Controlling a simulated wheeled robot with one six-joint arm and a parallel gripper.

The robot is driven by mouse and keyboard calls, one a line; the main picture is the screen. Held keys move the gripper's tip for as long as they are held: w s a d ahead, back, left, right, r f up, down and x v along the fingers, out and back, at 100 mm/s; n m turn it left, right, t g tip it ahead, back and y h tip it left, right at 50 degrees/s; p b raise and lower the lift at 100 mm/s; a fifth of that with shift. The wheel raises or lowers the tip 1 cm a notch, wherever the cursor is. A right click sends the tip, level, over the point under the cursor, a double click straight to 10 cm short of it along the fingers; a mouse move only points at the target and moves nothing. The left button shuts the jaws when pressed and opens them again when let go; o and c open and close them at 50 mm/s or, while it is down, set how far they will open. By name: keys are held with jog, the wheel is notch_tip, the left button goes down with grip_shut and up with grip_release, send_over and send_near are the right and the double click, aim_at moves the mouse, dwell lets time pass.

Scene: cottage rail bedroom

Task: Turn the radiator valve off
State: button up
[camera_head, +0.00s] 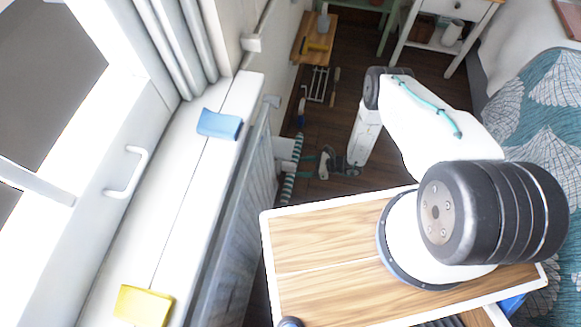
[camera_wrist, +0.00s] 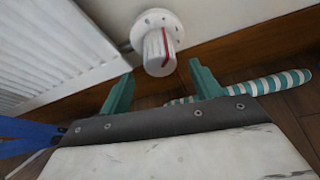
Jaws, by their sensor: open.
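The radiator valve (camera_wrist: 159,50) shows in the wrist view as a white round knob with a red line on it, on a dotted white collar at the end of the radiator. My gripper (camera_wrist: 162,82) has its two green fingers apart, one to each side below the knob. The knob appears beyond the fingertips and between them; I cannot tell whether either finger touches it. In the head view my gripper (camera_head: 328,160) is low on the floor side, beside the radiator (camera_head: 237,200). The valve itself is too small to make out there.
A teal-and-white striped roll (camera_wrist: 250,84) lies on the wooden floor near the right finger. A blue item (camera_wrist: 30,132) is at the lower left of the wrist view. The windowsill holds a blue cloth (camera_head: 219,124) and a yellow cloth (camera_head: 144,305). A bed (camera_head: 540,120) stands at right.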

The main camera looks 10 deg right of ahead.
aim_at(291, 167)
jog(key=x, duration=0.6)
jog(key=shift+w+a+f, duration=0.1)
jog(key=shift+a, duration=0.15)
jog(key=c, duration=1)
jog(key=shift+n, duration=0.3)
jog(key=n+t+h, duration=0.1)
jog(key=n+t, duration=0.1)
jog(key=shift+n, duration=0.4)
jog(key=shift+n+t, duration=1)
jog(key=shift+n, duration=0.3)
